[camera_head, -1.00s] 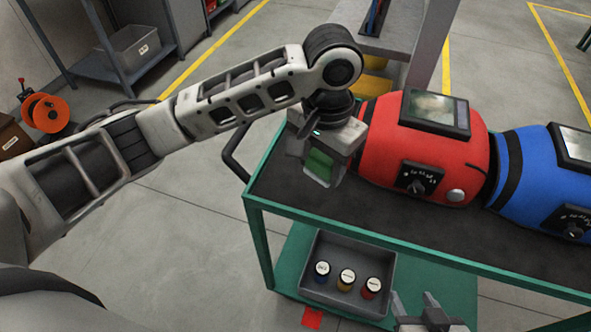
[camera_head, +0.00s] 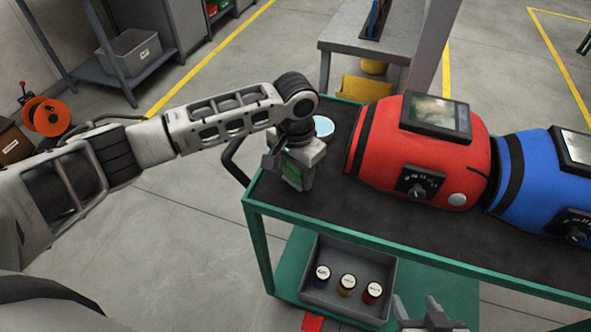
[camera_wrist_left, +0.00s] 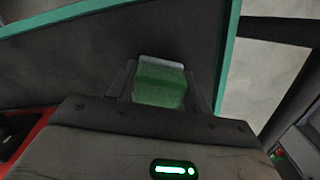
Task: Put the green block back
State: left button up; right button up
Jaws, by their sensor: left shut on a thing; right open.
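My left gripper (camera_head: 293,180) is shut on the green block (camera_head: 291,172), over the left end of the cart's dark top. In the left wrist view the green block (camera_wrist_left: 160,84) sits between the two fingers, with a pale strip along its far edge. I cannot tell whether the block touches the cart top. My right gripper (camera_head: 430,312) is open and empty at the bottom edge of the head view, in front of the cart.
The green-framed cart (camera_head: 400,250) carries a red machine (camera_head: 420,150) and a blue machine (camera_head: 545,180). A pale round disc (camera_head: 323,127) lies just behind my left gripper. A grey bin (camera_head: 340,300) with three small jars stands on the lower shelf. A grey bench (camera_head: 360,45) stands behind.

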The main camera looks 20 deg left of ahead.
aim_at(295, 168)
pick_arm(q)
jog(key=shift+f, duration=0.1)
jog(key=o, duration=0.9)
jog(key=shift+o, duration=0.2)
notch_tip(295, 168, up, 12)
